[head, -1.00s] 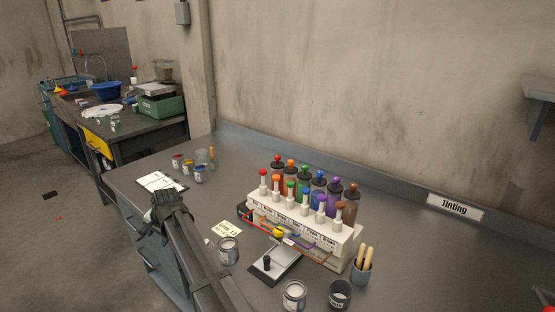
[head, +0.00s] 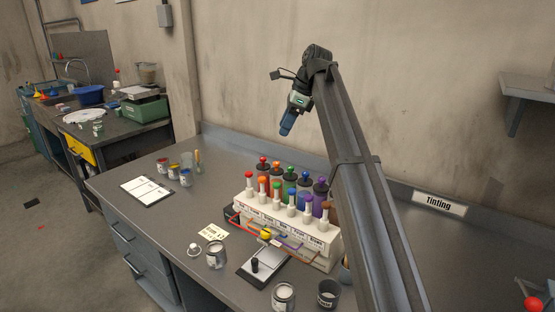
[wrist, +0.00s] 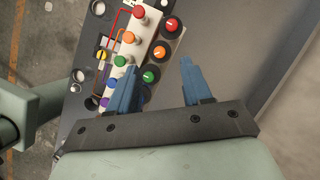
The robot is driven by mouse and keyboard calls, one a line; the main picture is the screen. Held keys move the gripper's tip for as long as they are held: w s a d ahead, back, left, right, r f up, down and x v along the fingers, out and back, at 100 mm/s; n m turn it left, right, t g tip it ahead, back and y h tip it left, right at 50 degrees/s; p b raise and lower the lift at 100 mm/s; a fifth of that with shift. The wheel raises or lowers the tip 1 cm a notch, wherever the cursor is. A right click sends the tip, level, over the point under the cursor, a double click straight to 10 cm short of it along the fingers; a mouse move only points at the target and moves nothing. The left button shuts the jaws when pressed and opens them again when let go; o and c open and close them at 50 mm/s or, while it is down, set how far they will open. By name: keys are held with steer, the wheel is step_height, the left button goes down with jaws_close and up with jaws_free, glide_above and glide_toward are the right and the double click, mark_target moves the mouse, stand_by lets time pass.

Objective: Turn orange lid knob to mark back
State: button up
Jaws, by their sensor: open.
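The orange lid knob (head: 275,167) tops the second canister from the left in the back row of the tinting dispenser. It also shows in the wrist view (wrist: 162,53), between the red lid knob (wrist: 172,25) and the green lid knob (wrist: 151,75). A small pale mark shows on it; its direction is too small to tell. My gripper (head: 287,124) is open and empty, well above the back row. In the wrist view its two blue fingers (wrist: 157,66) stand apart, with the green knob between them and the orange knob just beyond the fingertips. Nothing is touched.
A front row of pumps with coloured tops, including an orange pump top (head: 262,180), stands close before the canisters. The wall is close behind. The bench's left part (head: 150,225) is mostly clear.

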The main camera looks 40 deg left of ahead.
mark_target(276, 162)
steer(key=shift+m, duration=0.3)
steer(key=x, duration=0.4)
steer(key=d+x, duration=0.1)
steer(key=x, duration=0.6)
steer(key=shift+w+d+f, duration=0.1)
steer(key=shift+d+f, duration=0.05)
steer(key=shift+f, duration=0.25)
steer(key=shift+w+d+f, duration=0.1)
steer(key=shift+w+f, duration=0.05)
steer(key=shift+f, duration=0.25)
jaws_close()
